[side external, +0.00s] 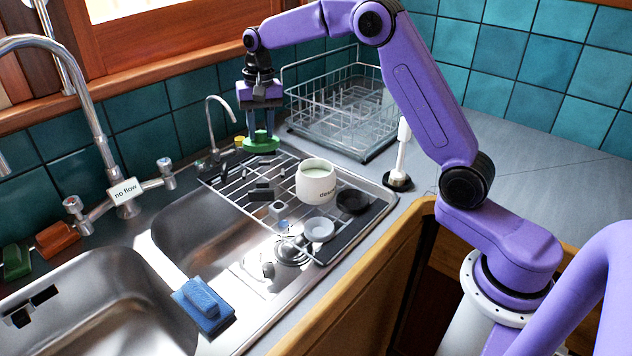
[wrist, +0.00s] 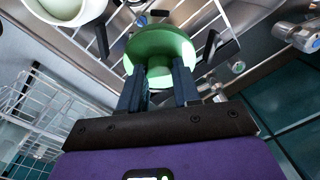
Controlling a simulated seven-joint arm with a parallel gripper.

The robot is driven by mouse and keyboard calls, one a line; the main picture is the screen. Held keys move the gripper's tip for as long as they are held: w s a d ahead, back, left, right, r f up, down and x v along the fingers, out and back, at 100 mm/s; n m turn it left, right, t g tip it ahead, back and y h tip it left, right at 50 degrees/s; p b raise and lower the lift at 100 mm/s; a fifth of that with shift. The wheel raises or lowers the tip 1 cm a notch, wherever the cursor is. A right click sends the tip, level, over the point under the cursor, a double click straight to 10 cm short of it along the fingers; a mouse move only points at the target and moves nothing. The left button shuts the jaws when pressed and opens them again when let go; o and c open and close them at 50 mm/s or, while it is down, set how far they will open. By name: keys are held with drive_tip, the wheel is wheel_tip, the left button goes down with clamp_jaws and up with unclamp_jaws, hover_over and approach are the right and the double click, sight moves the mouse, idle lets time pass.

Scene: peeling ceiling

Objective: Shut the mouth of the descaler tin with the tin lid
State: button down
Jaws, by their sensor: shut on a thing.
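The descaler tin (side external: 316,183) is a white round tin with dark lettering, upright on the wire rack over the sink. Its mouth is uncovered and faces up; a pale inside shows. In the wrist view the tin (wrist: 62,12) is at the top left, partly cut off. My gripper (side external: 261,128) is shut on a green round lid (side external: 262,145), apparently the tin lid, held by its upright grip. In the wrist view the green lid (wrist: 160,45) lies flat beyond my fingers (wrist: 164,76). It is behind and left of the tin, apart from it; its height above the surface is unclear.
On the rack (side external: 235,188), a black disc (side external: 352,201) and a pale round dish (side external: 319,229) lie in front of the tin, with small dark blocks to its left. A wire dish basket (side external: 345,105) stands behind. A small tap (side external: 212,125) rises left of my gripper.

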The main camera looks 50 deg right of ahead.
drive_tip(key=shift+s, duration=0.1)
drive_tip(key=s+d+r+m+h, duration=0.1)
drive_tip(key=s+r, duration=0.3)
drive_tip(key=s, duration=0.2)
drive_tip(key=r+t, duration=0.1)
hover_over(316, 181)
drive_tip(key=w+d, duration=0.2)
drive_tip(key=d, duration=0.1)
drive_tip(key=shift+w+m+h, duration=0.15)
drive_tip(key=shift+m+h, duration=0.25)
drive_tip(key=shift+h, duration=0.1)
drive_tip(key=shift+f, duration=2.85)
drive_tip(key=shift+f, duration=1.2)
drive_tip(key=c, duration=0.7)
unclamp_jaws()
